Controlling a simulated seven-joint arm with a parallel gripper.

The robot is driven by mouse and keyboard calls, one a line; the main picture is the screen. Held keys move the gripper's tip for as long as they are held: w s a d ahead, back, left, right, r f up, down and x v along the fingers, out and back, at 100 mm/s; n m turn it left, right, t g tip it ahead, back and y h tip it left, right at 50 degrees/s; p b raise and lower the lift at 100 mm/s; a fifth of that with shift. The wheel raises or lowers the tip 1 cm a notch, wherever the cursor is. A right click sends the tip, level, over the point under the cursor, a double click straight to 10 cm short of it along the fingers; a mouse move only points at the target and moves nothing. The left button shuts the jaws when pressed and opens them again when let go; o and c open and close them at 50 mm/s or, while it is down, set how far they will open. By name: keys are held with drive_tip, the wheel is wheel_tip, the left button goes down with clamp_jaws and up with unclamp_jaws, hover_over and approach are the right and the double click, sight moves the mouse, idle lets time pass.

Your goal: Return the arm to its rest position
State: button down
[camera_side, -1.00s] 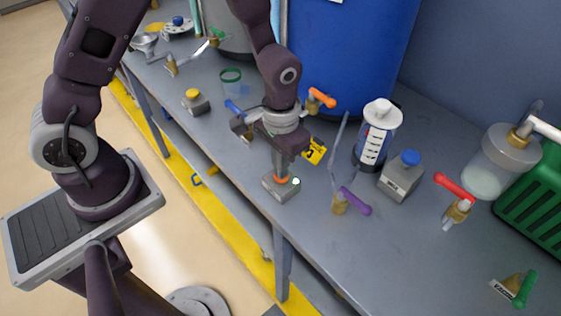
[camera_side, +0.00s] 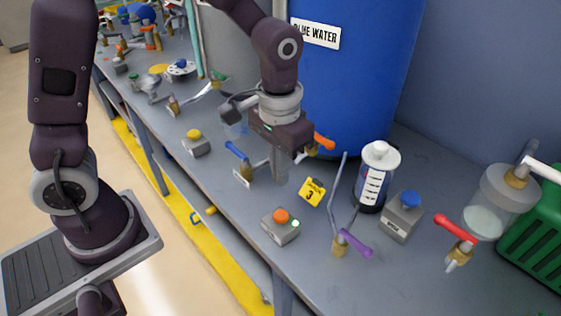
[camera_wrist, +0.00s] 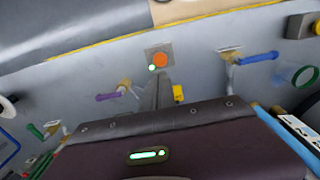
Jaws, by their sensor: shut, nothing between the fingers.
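My gripper (camera_side: 279,176) is shut and empty in the side view. It hangs fingers-down above the grey bench, clear of the orange-button box. That box (camera_side: 281,226) is grey with an orange button and a small lit light, and it sits on the bench just below and in front of my fingers. In the wrist view the orange button (camera_wrist: 160,60) shows beyond my fingertips (camera_wrist: 163,82). A yellow tag marked 3 (camera_side: 312,191) lies to the right of my fingers in the side view.
A blue-handled valve (camera_side: 240,158) stands close left of my gripper, a purple-handled valve (camera_side: 352,243) to the right. A white-capped bottle (camera_side: 373,178) and a blue-button box (camera_side: 402,216) stand further right. The large blue barrel (camera_side: 340,85) rises behind. Open space lies above the bench front.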

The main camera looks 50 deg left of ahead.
wheel_tip(320, 180, up, 2)
drive_tip(key=shift+r, duration=0.1)
drive_tip(key=s+a+r+t, duration=0.2)
drive_tip(key=s+a+r, duration=0.1)
drive_tip(key=s+r, duration=0.3)
drive_tip(key=s+a+r+t, duration=0.3)
drive_tip(key=s+a+r, duration=0.1)
drive_tip(key=s, duration=0.5)
drive_tip(key=shift+v, duration=1)
drive_tip(key=shift+w, duration=0.1)
idle(5.2)
